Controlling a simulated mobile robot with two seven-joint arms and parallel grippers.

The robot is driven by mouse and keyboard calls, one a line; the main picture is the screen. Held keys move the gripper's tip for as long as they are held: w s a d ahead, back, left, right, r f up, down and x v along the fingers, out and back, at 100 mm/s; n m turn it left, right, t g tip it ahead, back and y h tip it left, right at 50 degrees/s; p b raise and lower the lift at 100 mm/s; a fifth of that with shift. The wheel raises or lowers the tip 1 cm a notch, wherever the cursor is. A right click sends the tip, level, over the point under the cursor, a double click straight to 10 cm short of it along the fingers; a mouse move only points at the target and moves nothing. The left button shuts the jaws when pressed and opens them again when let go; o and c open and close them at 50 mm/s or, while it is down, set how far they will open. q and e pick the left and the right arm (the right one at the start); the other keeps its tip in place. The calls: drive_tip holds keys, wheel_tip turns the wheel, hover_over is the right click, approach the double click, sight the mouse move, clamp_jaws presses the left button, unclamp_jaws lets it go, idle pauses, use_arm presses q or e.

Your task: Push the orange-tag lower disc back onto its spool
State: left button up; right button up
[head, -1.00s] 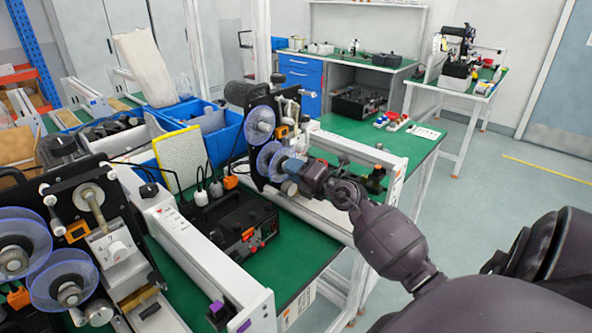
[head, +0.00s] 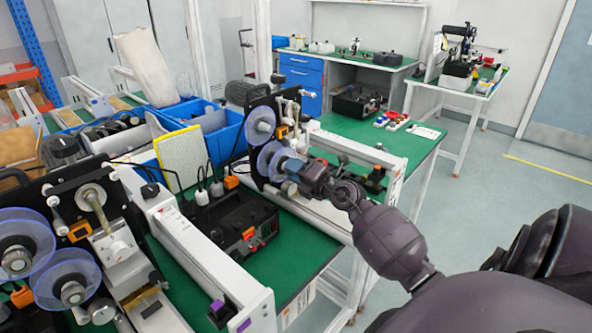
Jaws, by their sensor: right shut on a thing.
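The lower disc (head: 266,158) is a clear blue-rimmed disc on the black upright plate of the farther machine. An orange tag (head: 283,131) shows on that plate. The upper disc (head: 261,124) sits above it on the same plate. My right gripper (head: 287,167) reaches in from the right and is shut on the lower disc near its hub. The gripper hides the disc's right part and the spool behind it, so I cannot tell how far the disc sits on. My left gripper is not in view.
A nearer machine (head: 95,235) at left carries two similar discs and an orange tag. A black power box (head: 235,225) stands on the green bench between the white rails. Blue bins (head: 225,132) and a yellow-edged pad (head: 181,160) stand behind. The floor at right is clear.

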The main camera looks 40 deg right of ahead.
drive_tip(key=shift+w, duration=0.55)
idle(0.4)
drive_tip(key=o, duration=1.1)
drive_tip(key=s, duration=1)
drive_tip(key=shift+s+d, duration=0.35)
drive_tip(key=shift+d, duration=0.05)
